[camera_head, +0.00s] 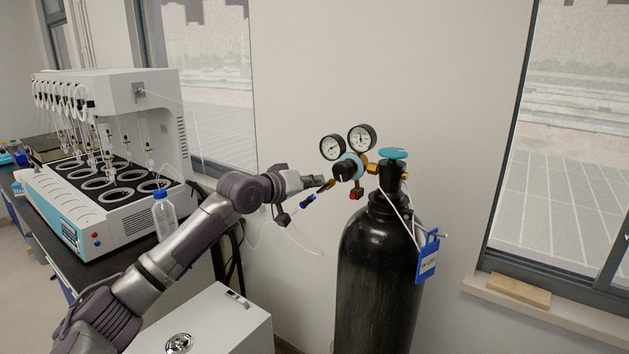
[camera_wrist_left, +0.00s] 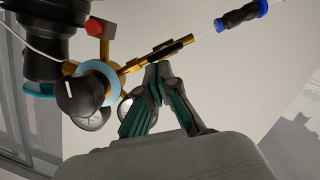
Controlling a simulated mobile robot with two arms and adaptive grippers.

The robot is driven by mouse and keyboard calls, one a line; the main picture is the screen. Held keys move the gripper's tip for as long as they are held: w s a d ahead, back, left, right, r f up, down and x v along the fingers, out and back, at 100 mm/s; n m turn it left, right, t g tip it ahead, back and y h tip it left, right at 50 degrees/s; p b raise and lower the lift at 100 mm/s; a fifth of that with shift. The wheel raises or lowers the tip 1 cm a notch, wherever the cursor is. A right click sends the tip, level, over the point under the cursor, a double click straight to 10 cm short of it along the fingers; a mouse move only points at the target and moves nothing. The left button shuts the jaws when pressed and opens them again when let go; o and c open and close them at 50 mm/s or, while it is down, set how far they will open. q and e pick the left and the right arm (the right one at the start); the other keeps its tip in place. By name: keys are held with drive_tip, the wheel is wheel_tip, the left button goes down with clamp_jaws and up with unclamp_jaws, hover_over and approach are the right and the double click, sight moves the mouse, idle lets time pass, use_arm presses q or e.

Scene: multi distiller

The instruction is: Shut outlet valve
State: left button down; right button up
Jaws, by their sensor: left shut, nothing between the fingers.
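The gas regulator with two round gauges (camera_head: 347,140) is mounted on the black cylinder (camera_head: 378,270). Its black adjusting knob (camera_head: 344,171) has a light blue ring behind it; the knob also shows in the left wrist view (camera_wrist_left: 80,95). The brass outlet stem (camera_wrist_left: 165,50) carries a dark part, perhaps the outlet valve, and leads to a thin hose. My left gripper (camera_head: 318,182) is shut and empty beside the outlet. In the left wrist view its fingertips (camera_wrist_left: 159,70) are close together just below the stem; I cannot tell if they touch it. My right gripper is out of view.
A teal cylinder handwheel (camera_head: 393,153) and a blue tag (camera_head: 428,258) are on the cylinder. A black hose connector with blue ends (camera_wrist_left: 241,16) is near the outlet. A distiller (camera_head: 110,160) and a bottle (camera_head: 164,214) stand left. A white cabinet (camera_head: 215,325) is below.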

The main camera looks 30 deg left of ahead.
use_arm(q)
drive_tip(key=m+p, duration=0.1)
drive_tip(key=d+m+y+p, duration=0.1)
drive_tip(key=m+p, duration=0.1)
drive_tip(key=m, duration=0.1)
drive_tip(key=d+m+y+p, duration=0.1)
drive_tip(key=m, duration=0.1)
drive_tip(key=shift+s+f+p, duration=0.1)
drive_tip(key=shift+s+p, duration=0.05)
drive_tip(key=shift+p, duration=0.15)
drive_tip(key=m, duration=0.1)
drive_tip(key=m+y, duration=0.1)
drive_tip(key=m+p, duration=0.1)
drive_tip(key=shift+d+f+y, duration=0.35)
drive_tip(key=shift+f+y, duration=0.05)
drive_tip(key=shift+d+f+m+t+y, duration=0.1)
drive_tip(key=shift+f+m+t+y, duration=0.15)
drive_tip(key=shift+m, duration=0.7)
drive_tip(key=shift+d+f+m+t+y, duration=0.1)
drive_tip(key=shift+f+m+t+y, duration=0.2)
drive_tip(key=shift+m, duration=0.65)
drive_tip(key=shift+r, duration=0.1)
